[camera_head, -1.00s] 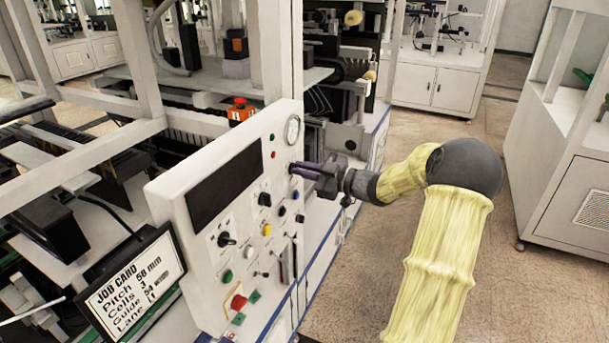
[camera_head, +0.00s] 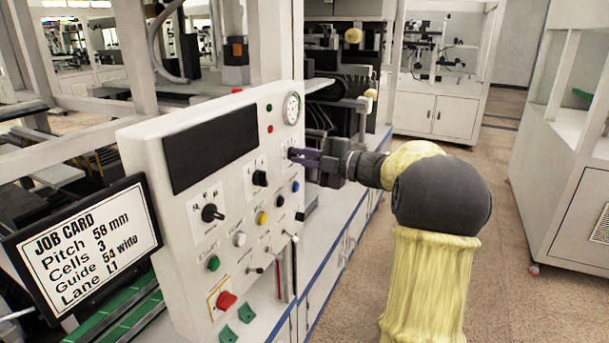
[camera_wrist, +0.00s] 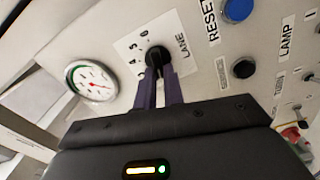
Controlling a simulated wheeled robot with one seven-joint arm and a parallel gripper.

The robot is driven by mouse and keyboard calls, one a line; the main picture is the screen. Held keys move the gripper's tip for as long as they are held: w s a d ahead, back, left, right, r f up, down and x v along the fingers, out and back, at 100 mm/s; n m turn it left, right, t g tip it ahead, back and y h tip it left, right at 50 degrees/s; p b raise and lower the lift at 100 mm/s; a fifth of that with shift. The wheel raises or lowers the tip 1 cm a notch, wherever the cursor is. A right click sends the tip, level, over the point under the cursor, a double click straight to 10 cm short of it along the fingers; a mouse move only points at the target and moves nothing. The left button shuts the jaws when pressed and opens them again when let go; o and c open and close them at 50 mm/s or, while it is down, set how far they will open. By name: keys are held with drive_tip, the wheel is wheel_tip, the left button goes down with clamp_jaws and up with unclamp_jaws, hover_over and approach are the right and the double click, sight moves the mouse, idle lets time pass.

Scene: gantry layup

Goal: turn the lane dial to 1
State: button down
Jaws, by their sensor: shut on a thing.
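The lane dial is a black knob (camera_wrist: 157,56) on a white plate lettered LANE, on the white control panel (camera_head: 240,215). In the wrist view, several digits show beside the knob, among them 5 and 6; the position its pointer marks is hard to tell. My gripper (camera_wrist: 160,75) has its two purple fingers on either side of the knob, shut on it. In the head view my gripper (camera_head: 293,155) reaches the panel's right part from the right, and its fingers largely hide the dial.
A round gauge (camera_head: 291,109) sits above the dial. A blue RESET button (camera_wrist: 238,10) and other buttons and knobs are close by. A job card screen (camera_head: 84,246) at left reads Lane L1. The floor (camera_head: 505,215) to the right is clear.

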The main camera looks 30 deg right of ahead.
drive_tip(key=shift+f+n+b, duration=0.3)
drive_tip(key=shift+n+b, duration=1.1)
drive_tip(key=shift+b, duration=0.3)
drive_tip(key=shift+r, duration=0.1)
drive_tip(key=c, duration=1.5)
unclamp_jaws()
drive_tip(key=b+v, duration=0.1)
drive_tip(key=v, duration=1.6)
drive_tip(key=shift+s+d+b, duration=0.2)
drive_tip(key=shift+b, duration=0.15)
drive_tip(key=shift+w, duration=0.1)
